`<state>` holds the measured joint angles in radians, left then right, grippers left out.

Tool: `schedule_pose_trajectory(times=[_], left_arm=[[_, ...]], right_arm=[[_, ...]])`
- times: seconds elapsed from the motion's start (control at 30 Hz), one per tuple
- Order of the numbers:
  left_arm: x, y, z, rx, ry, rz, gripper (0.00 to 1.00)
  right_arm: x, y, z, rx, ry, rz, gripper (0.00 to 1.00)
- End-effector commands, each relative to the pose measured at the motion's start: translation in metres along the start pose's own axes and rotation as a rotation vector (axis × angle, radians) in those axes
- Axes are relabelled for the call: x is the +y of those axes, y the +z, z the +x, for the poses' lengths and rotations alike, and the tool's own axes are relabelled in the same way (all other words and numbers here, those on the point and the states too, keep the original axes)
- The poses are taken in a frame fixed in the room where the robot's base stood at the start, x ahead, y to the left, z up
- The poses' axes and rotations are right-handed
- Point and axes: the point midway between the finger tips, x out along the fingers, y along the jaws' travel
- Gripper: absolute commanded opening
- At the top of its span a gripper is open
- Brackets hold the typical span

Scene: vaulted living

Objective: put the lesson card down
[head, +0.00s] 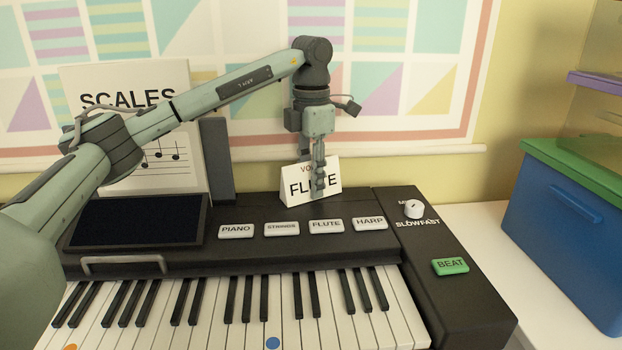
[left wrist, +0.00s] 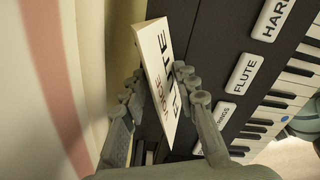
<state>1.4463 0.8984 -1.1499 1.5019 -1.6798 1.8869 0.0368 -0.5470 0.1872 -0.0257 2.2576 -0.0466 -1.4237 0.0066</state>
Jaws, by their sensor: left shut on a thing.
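The lesson card (head: 298,184) is a small white folded card reading "FLUTE". It stands upright at the back of the black keyboard (head: 180,262), behind the STRINGS and FLUTE buttons. My left gripper (head: 319,183) comes down from above and is shut on the card, its fingers covering part of the word. In the left wrist view the card (left wrist: 160,75) sits between the two fingers (left wrist: 160,100). Whether its lower edge touches the keyboard top I cannot tell. My right gripper is in neither view.
A white "SCALES" sheet (head: 180,179) stands at the back left, beside a dark upright post (head: 216,160). PIANO (head: 236,231), STRINGS (head: 282,228), FLUTE (head: 326,226) and HARP (head: 369,223) buttons line the panel. A knob (head: 413,209), green BEAT button (head: 450,266) and blue bin (head: 565,235) are right.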

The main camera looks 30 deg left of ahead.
Motion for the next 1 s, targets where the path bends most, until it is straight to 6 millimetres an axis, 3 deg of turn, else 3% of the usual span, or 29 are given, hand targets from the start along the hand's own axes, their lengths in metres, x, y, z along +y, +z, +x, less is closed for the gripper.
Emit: schedule_pose_trajectory(times=[0.13, 0.17, 0.3, 0.67, 0.77, 1.0], left_arm=[[0.000, 0.000, 0.003, 0.001, 0.000, 0.000, 0.10], [0.000, 0.000, 0.002, 0.000, 0.000, 0.000, 0.33], [0.000, 0.000, 0.002, 0.000, 0.000, 0.000, 0.51], [0.000, 0.000, -0.003, -0.001, 0.000, 0.000, 0.51], [0.000, 0.001, -0.016, -0.003, 0.001, -0.001, 0.51], [0.000, 0.001, -0.067, -0.003, 0.001, 0.000, 0.51]], right_arm=[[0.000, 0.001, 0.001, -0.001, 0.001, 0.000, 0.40], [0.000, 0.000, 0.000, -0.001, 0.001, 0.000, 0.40], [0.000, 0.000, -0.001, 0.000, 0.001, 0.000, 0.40], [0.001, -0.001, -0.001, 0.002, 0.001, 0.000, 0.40], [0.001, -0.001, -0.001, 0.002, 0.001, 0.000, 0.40], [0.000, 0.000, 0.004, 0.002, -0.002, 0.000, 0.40]])
